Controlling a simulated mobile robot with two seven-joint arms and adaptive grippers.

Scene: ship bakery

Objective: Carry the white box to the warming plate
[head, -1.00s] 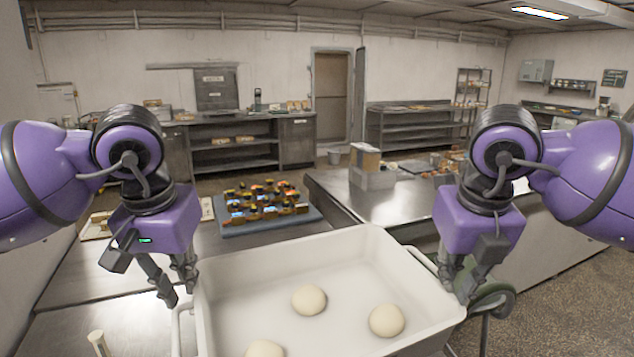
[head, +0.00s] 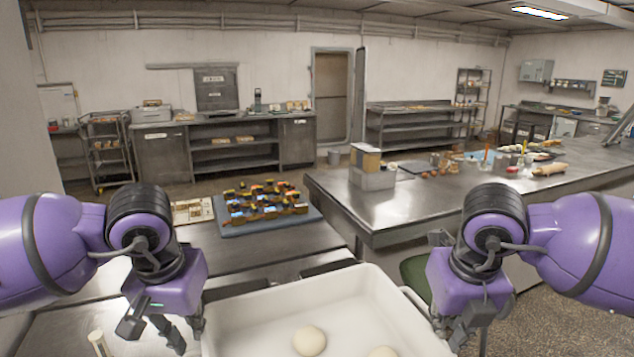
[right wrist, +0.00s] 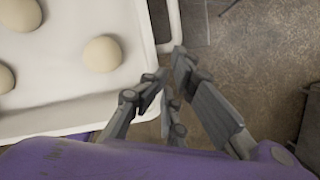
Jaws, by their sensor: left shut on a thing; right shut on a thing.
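The white box (head: 386,305) is a wide, open tray with rounded corners and pale dough balls (head: 309,341) inside. It is at the bottom of the head view, its near part cut off. My left gripper (head: 187,340) is shut at its left side, its grip on the handle partly hidden. My right gripper (head: 452,335) is shut on the handle at its right side. In the right wrist view the box (right wrist: 90,112) is at upper left, and the right gripper's fingers (right wrist: 165,80) meet its handle (right wrist: 172,25). I cannot tell which surface is the warming plate.
A steel counter (head: 250,248) lies beyond the box, with a blue mat (head: 232,229) bearing several small colourful items. A long steel table (head: 400,205) on the right carries a carton (head: 366,160) and food. Dark speckled floor (head: 560,285) shows at lower right.

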